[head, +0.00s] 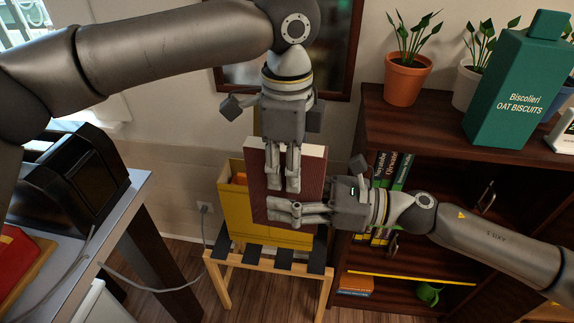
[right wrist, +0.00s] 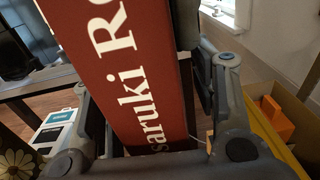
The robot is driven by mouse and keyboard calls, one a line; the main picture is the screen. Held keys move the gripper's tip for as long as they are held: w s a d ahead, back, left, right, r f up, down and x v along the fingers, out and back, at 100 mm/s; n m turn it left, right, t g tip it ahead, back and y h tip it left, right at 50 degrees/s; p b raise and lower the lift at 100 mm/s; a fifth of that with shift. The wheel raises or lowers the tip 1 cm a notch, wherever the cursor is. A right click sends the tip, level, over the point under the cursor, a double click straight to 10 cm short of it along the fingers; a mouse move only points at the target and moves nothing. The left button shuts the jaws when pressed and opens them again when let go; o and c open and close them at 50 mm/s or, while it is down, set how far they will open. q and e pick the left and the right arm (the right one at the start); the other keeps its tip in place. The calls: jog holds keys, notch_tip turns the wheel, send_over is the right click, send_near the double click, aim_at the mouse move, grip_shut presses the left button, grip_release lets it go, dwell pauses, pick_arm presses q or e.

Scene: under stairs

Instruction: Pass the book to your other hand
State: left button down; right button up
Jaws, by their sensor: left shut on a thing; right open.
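The book (head: 312,176) is dark red, with pale page edges at its top. It hangs upright in my left gripper (head: 292,184), which points down and is shut on it from above. My right gripper (head: 282,210) comes in from the right at the book's lower part and is open. In the right wrist view the book's red spine (right wrist: 128,75), with large white lettering, stands between the spread fingers of my right gripper (right wrist: 155,115). Whether either finger touches the book is hard to tell.
A yellow box (head: 236,205) with something orange inside stands on a slatted wooden stool (head: 222,262) behind the book. A dark bookcase (head: 400,118) at right carries potted plants (head: 405,80) and a green biscuit box (head: 515,95). A table (head: 135,185) stands at left.

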jog(key=v, duration=1.2)
jog(key=w+d+f+m+t+h, duration=0.2)
jog(key=w+d+f+m, duration=0.1)
jog(key=f+m, duration=0.35)
jog(key=w+d+f+m+t+h, duration=0.2)
jog(key=w+d+f+m+t, duration=0.1)
jog(key=f+m, duration=0.3)
jog(key=w+d+f+m+t+h, duration=0.25)
jog(key=w+f+m, duration=0.2)
jog(key=f, duration=0.35)
jog(key=s+d+f+m+h, duration=0.2)
jog(key=d+f+m+h, duration=0.2)
jog(key=f+m, duration=0.5)
jog(key=s+d+f+m+h, duration=0.25)
jog(key=d+f+m, duration=0.3)
jog(key=f, duration=0.65)
jog(key=s+f+m+g+h, duration=0.45)
jog(key=s+f+m, duration=0.45)
jog(key=s+f, duration=0.7)
jog(key=s+a+f+m+g, duration=0.2)
jog(key=s+a+f, duration=0.1)
jog(key=s, duration=0.5)
jog(key=s+a+f+m+g, duration=0.2)
jog(key=s+a+f+m, duration=0.1)
jog(key=s, duration=0.5)
jog(key=s+a+f+m+g, duration=0.3)
jog(key=s+f, duration=0.2)
jog(key=s, duration=0.3)
jog(key=shift+f, duration=0.3)
jog(key=shift+a, duration=0.1)
